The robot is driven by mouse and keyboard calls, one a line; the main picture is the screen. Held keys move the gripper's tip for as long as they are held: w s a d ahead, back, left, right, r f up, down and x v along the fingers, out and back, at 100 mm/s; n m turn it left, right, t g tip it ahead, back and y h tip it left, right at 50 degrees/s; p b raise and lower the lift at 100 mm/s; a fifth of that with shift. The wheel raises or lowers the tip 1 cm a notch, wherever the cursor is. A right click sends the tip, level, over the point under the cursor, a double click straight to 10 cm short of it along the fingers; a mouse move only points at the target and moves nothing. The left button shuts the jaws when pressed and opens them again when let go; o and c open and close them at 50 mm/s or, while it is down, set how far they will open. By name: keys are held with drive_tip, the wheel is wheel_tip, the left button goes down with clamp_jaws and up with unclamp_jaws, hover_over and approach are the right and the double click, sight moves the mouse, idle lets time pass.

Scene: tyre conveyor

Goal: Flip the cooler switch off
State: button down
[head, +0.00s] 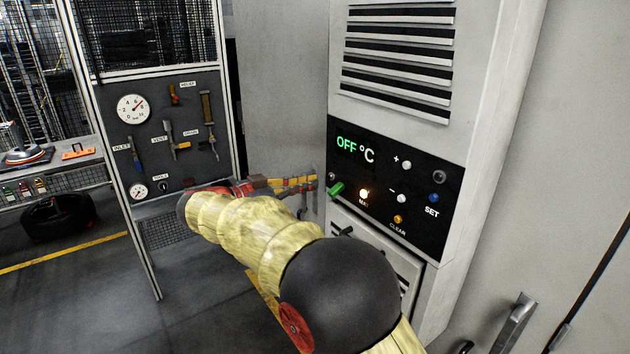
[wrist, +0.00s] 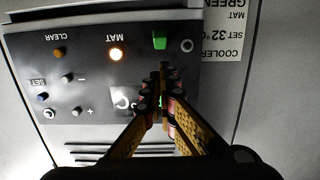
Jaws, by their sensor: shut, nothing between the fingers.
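In the upside-down wrist view the green switch (wrist: 159,41) appears just beyond my fingertips. My gripper (head: 314,181) is shut and empty, in front of the panel's left edge beside the switch. In the wrist view my gripper (wrist: 163,68) covers part of the display. I cannot tell whether the fingertips touch the switch.
A lit button (head: 364,194) sits right of the switch, with an orange CLEAR button (head: 398,219) and a blue SET knob (head: 434,197) farther right. A printed label (wrist: 222,58) is beside the panel. A tool board (head: 160,130) with gauges stands at the left.

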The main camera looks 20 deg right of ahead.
drive_tip(key=s+a+f, duration=0.1)
drive_tip(key=a+f, duration=0.3)
drive_tip(key=shift+s+f, duration=0.15)
drive_tip(key=shift+f, duration=0.05)
wheel_tip(320, 180, down, 10)
drive_tip(key=s+a+n+y, duration=0.1)
drive_tip(key=s+n+y, duration=0.15)
drive_tip(key=n, duration=0.65)
drive_tip(key=s+f+n+g+y, duration=0.3)
drive_tip(key=s+f+n+y, duration=0.25)
drive_tip(key=s, duration=0.35)
drive_tip(key=s+n+y, duration=0.3)
drive_tip(key=s+y, duration=0.3)
drive_tip(key=s, duration=1.1)
drive_tip(key=s+d+r+m+t+y, duration=0.2)
drive_tip(key=s+d+r+m+t, duration=0.1)
drive_tip(key=s, duration=0.5)
wheel_tip(320, 180, up, 3)
drive_tip(key=shift+s+d+f, duration=0.15)
drive_tip(key=shift+s+d, duration=0.1)
drive_tip(key=shift+d, duration=0.45)
